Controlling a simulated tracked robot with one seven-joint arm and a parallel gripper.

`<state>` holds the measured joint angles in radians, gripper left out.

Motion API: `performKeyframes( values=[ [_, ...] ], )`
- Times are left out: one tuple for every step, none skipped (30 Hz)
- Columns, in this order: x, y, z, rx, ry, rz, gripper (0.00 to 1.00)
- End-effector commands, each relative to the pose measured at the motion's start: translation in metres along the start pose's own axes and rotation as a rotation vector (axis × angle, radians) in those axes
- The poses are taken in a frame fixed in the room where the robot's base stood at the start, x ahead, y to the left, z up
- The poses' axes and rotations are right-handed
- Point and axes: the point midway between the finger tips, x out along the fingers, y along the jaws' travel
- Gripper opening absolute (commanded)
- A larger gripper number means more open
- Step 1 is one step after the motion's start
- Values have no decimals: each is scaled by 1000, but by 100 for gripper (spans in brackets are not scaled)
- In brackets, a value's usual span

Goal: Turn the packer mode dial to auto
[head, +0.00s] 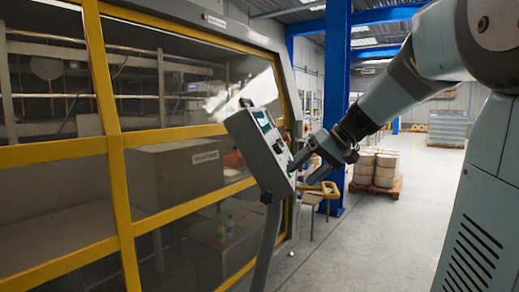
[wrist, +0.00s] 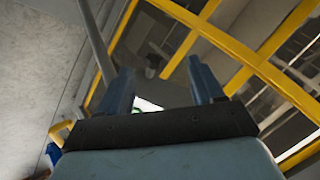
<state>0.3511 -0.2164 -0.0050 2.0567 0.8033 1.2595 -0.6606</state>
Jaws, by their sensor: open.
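The packer's grey control panel (head: 252,140) stands on a bent post (head: 267,240) in front of the machine. In the head view its face is turned steeply to the right, with a small screen at the top. I cannot make out the mode dial or its setting. My gripper (head: 300,170) is close to the right of the panel's lower face; I cannot tell whether it touches. In the wrist view my gripper (wrist: 163,90) has its two fingers apart. A small white patch with a green mark (wrist: 147,106) shows between them, mostly hidden by the gripper body.
The packer's yellow frame (head: 113,150) with clear panels fills the left. A yellow handle-like part (head: 318,189) is just below my gripper. Barrels on a pallet (head: 376,168) and a blue column (head: 337,80) stand behind. The floor (head: 380,240) at right is clear.

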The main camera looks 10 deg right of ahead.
Motion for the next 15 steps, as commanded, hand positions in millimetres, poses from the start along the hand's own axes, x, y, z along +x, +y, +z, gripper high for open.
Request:
performKeyframes(
  values=[
    [-4,8,-18,2,22,-43,66],
    [-7,12,-29,-3,39,-70,66],
    [-10,17,-42,-11,61,-106,66],
    [-14,21,-53,-18,80,-132,66],
    [-18,25,-63,-26,100,-159,66],
    [-23,32,-76,-36,129,-193,66],
    [-27,37,-86,-46,151,-217,66],
    [-31,42,-95,-54,173,-240,66],
    [-37,49,-107,-67,203,-268,66],
    [-41,54,-115,-75,225,-287,66],
    [-45,59,-122,-85,246,-304,66],
    [-50,65,-130,-97,272,-323,66],
    [-54,69,-136,-104,289,-336,66],
    [-57,72,-140,-112,305,-348,66],
    [-60,76,-145,-120,322,-359,66]
  ],
)
